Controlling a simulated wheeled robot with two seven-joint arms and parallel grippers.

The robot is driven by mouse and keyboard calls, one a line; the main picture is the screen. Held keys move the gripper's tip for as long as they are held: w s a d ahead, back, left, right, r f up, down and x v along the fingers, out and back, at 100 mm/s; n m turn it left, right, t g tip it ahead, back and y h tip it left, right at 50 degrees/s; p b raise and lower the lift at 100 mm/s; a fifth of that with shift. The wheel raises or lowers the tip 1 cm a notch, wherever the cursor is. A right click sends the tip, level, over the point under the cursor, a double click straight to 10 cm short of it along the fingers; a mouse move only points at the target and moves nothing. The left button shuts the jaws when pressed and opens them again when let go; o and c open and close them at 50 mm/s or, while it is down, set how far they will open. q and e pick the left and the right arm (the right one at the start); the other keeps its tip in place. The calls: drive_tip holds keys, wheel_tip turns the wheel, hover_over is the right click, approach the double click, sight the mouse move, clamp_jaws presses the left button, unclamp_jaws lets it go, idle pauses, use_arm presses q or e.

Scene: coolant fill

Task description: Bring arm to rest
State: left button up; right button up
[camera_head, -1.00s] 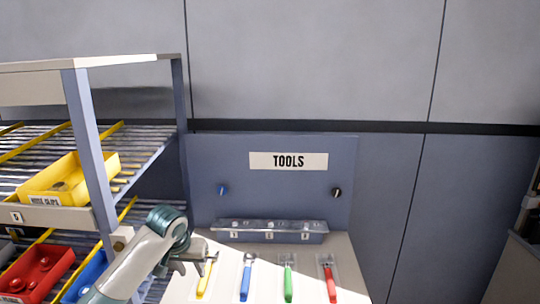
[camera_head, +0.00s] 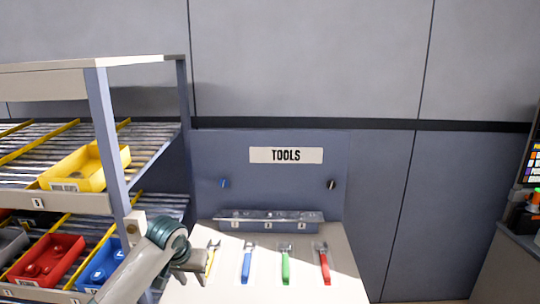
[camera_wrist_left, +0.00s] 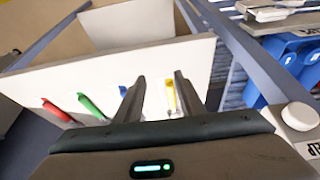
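My left arm comes in from the lower left in the head view. Its left gripper (camera_head: 203,271) is beside the yellow-handled tool (camera_head: 210,260) and partly covers it. In the left wrist view the two fingers of the left gripper (camera_wrist_left: 162,85) stand apart with nothing held between them. The white tool table (camera_wrist_left: 150,65) lies beyond the fingers. A blue-handled tool (camera_head: 247,265), a green-handled tool (camera_head: 285,267) and a red-handled tool (camera_head: 324,265) lie in a row on it. My right gripper is not in view.
A roller shelf (camera_head: 98,130) stands close on the left, with a yellow bin (camera_head: 85,168), a red bin (camera_head: 45,262) and a blue bin (camera_head: 100,265). A panel marked TOOLS (camera_head: 286,155) rises behind the table. A dark screen (camera_head: 535,165) shows at the right edge.

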use_arm(q)
drive_tip(key=s+d+f+m+h, duration=0.1)
drive_tip(key=s+d+f, duration=0.2)
drive_tip(key=s+f, duration=0.7)
drive_tip(key=s+d+f+m, duration=0.1)
drive_tip(key=s+d+f, duration=0.1)
drive_tip(key=s+f, duration=0.75)
drive_tip(key=s+a+y, duration=0.1)
drive_tip(key=s+a, duration=0.2)
drive_tip(key=s, duration=1)
drive_tip(key=s+a, duration=0.3)
drive_tip(key=s, duration=1.1)
wheel_tip(320, 180, down, 30)
drive_tip(key=g+b, duration=0.2)
drive_tip(key=b, duration=0.1)
drive_tip(key=s+a+f+b, duration=0.1)
drive_tip(key=s+f, duration=0.8)
drive_tip(key=f, duration=0.2)
drive_tip(key=s+a+f+g+b, duration=0.1)
drive_tip(key=s+f+b, duration=0.1)
drive_tip(key=s+f, duration=0.7)
drive_tip(key=shift+s+a+f+b, duration=0.3)
drive_tip(key=shift+s+a+f, duration=0.1)
drive_tip(key=shift+f, duration=0.55)
